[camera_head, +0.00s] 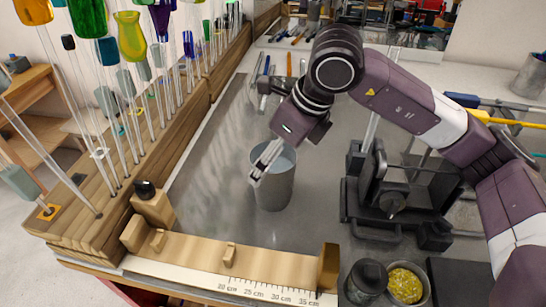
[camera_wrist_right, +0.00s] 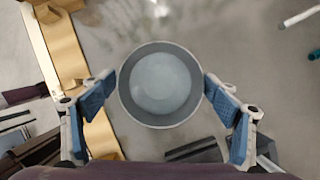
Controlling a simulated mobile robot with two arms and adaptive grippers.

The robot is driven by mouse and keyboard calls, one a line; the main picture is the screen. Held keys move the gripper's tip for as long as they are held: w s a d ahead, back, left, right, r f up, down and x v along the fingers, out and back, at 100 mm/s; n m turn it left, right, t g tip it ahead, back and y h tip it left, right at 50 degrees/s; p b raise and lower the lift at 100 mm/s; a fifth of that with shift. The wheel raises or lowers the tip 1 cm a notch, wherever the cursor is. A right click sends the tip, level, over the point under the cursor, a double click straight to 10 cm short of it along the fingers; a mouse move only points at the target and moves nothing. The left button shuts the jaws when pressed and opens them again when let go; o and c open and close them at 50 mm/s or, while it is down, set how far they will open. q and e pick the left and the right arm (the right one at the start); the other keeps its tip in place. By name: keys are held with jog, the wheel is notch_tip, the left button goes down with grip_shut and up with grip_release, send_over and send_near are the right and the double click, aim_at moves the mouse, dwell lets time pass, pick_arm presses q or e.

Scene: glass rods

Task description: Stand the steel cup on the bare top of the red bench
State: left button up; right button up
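The steel cup (camera_head: 273,190) is a grey, open-topped cylinder standing upright on the grey metal worktop. It also shows from above in the right wrist view (camera_wrist_right: 160,125), with a pale inside. My right gripper (camera_head: 265,160) is at the cup's rim in the head view. In the right wrist view its blue-padded fingers (camera_wrist_right: 159,96) are spread on either side of the cup, with small gaps to the rim. No red bench top is clearly visible; only a small dark red patch shows below the worktop's front left edge. My left gripper is not in view.
A wooden rack (camera_head: 150,135) of upright glass rods runs along the left. A wooden jig with a ruler (camera_head: 265,290) lies in front of the cup. A dark clamp device (camera_head: 395,195) and a bowl of yellow bits (camera_head: 405,285) are at right. Worktop left of the cup is clear.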

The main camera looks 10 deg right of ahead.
jog(key=b+v, duration=0.2)
jog(key=v, duration=1)
jog(key=shift+b, duration=0.3)
